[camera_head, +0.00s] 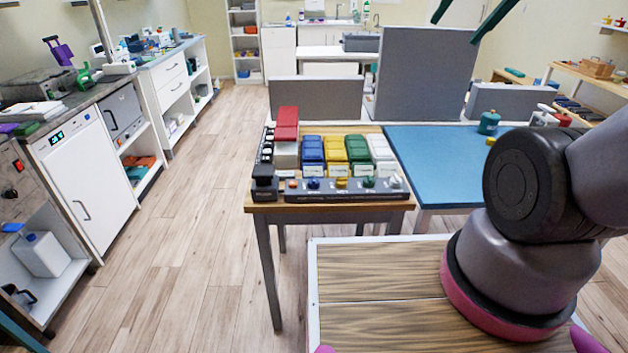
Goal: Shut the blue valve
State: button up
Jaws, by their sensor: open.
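The blue valve (313,183) is a small blue knob on a dark grey manifold strip (330,195) at the front edge of a wooden table. It sits between an orange knob (292,183) and a yellow knob (341,184). Its turn position is too small to tell. A blue box (312,152) stands behind it. My gripper (456,30) shows only as two dark green fingers at the top edge, right of centre. They are apart, with nothing seen between them, well away from the valve. The rest of the gripper is out of frame.
Green (369,182) and white (395,181) knobs continue the row. Red, yellow, green and white boxes stand behind, the red box (286,124) raised. A black item (264,184) is at the strip's left. The floor left is clear.

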jog(key=n+g+h, duration=0.2)
jog(key=n+g, duration=0.5)
jog(key=n, duration=0.6)
send_over(314, 178)
notch_tip(314, 178, down, 35)
notch_tip(314, 178, down, 11)
jog(key=shift+f, duration=0.1)
grip_shut()
